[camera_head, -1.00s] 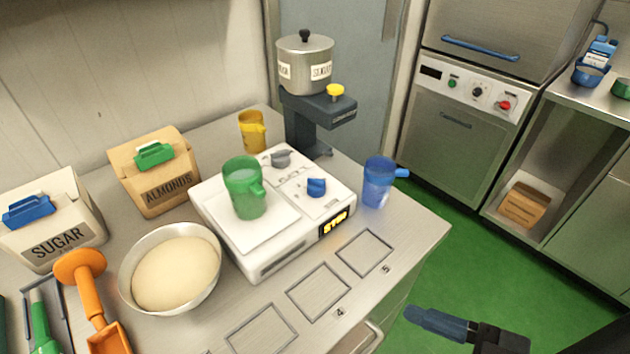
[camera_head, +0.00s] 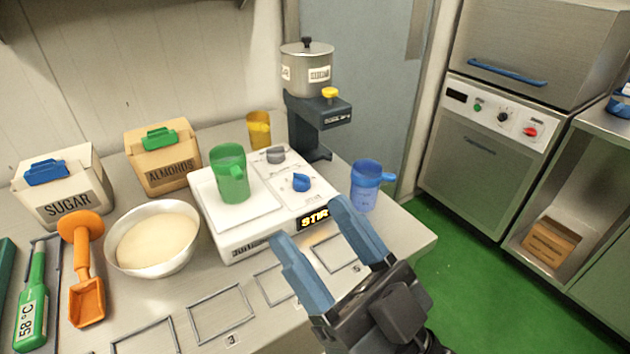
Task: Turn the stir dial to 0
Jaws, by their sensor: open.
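My gripper (camera_head: 318,240) is open and empty, with two blue fingers pointing at the machine's front right. It appears in front of the display and touches neither dial.
A green jug (camera_head: 230,177) stands on the machine's left plate. A blue jug (camera_head: 366,187) is close on the right, a yellow jug (camera_head: 259,130) behind. A dispenser (camera_head: 318,110) stands at the back. A bowl (camera_head: 118,247) and orange scoop (camera_head: 87,290) are left.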

